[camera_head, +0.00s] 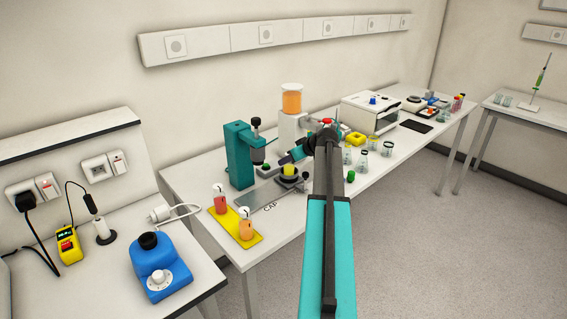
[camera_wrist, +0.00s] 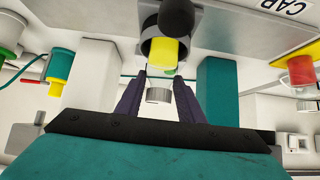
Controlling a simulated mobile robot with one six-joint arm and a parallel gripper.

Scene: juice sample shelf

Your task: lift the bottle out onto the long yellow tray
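A bottle with yellow contents (camera_wrist: 163,52) stands in a dark round holder (camera_wrist: 150,28) on the grey plate marked CAP, and it also shows in the head view (camera_head: 289,170). My gripper (camera_wrist: 168,78) is open, with its two dark fingers apart and pointing at the bottle. The bottle's upper end lies near the gap between the fingertips; I cannot tell whether they touch it. The long yellow tray (camera_head: 255,241) lies to the left, at the table's front edge. It carries a red bottle (camera_head: 221,203) and an orange bottle (camera_head: 246,229), both upright.
The teal press (camera_head: 238,155) stands behind the grey plate (camera_head: 262,197). Beakers (camera_head: 362,160) and a small green item (camera_head: 350,176) stand right of my arm. A white box device (camera_head: 371,112) is farther back. A blue device (camera_head: 160,268) is on the left bench.

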